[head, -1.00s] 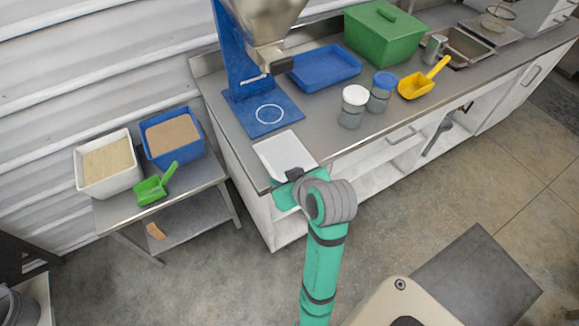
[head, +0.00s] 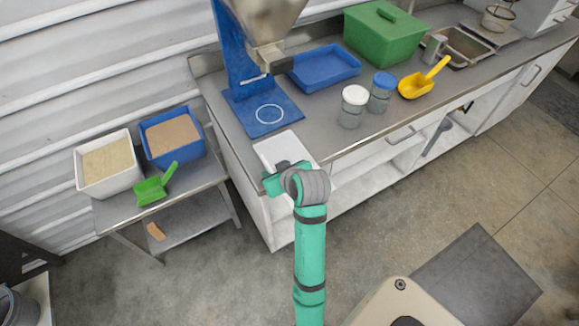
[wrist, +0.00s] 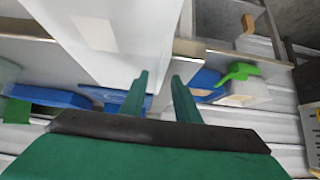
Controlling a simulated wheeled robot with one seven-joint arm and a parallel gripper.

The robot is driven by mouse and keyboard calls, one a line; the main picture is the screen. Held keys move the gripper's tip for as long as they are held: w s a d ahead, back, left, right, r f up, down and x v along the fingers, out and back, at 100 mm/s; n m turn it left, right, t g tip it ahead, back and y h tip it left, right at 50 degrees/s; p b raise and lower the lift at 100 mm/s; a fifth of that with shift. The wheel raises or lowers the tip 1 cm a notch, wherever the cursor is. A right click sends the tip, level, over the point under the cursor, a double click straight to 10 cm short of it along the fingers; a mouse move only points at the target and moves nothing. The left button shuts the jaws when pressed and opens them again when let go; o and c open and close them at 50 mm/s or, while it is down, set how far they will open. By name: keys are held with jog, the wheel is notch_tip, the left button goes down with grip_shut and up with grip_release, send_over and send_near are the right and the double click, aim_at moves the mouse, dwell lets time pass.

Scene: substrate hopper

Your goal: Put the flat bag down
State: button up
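The flat bag (head: 277,145) is a white, thin, flat piece at the near-left corner of the grey counter, in front of the hopper's blue base. In the wrist view the bag (wrist: 110,35) fills the upper middle, with a paler patch on its face. My gripper (head: 283,166) is over the bag's near part and hides some of it. In the wrist view the two teal fingers of my gripper (wrist: 160,80) stand apart, with a gap between them, and overlap the bag's end. Whether the bag lies fully on the counter is hard to tell.
The hopper's blue base (head: 262,112) stands just behind the bag. A blue tray (head: 325,67), two jars (head: 353,105) and a yellow scoop (head: 418,84) are to the right. Bare counter (head: 320,130) lies right of the bag. A side table with bins (head: 108,165) stands left.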

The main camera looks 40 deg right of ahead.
jog(key=shift+w, duration=0.1)
jog(key=shift+c, duration=0.2)
grip_shut()
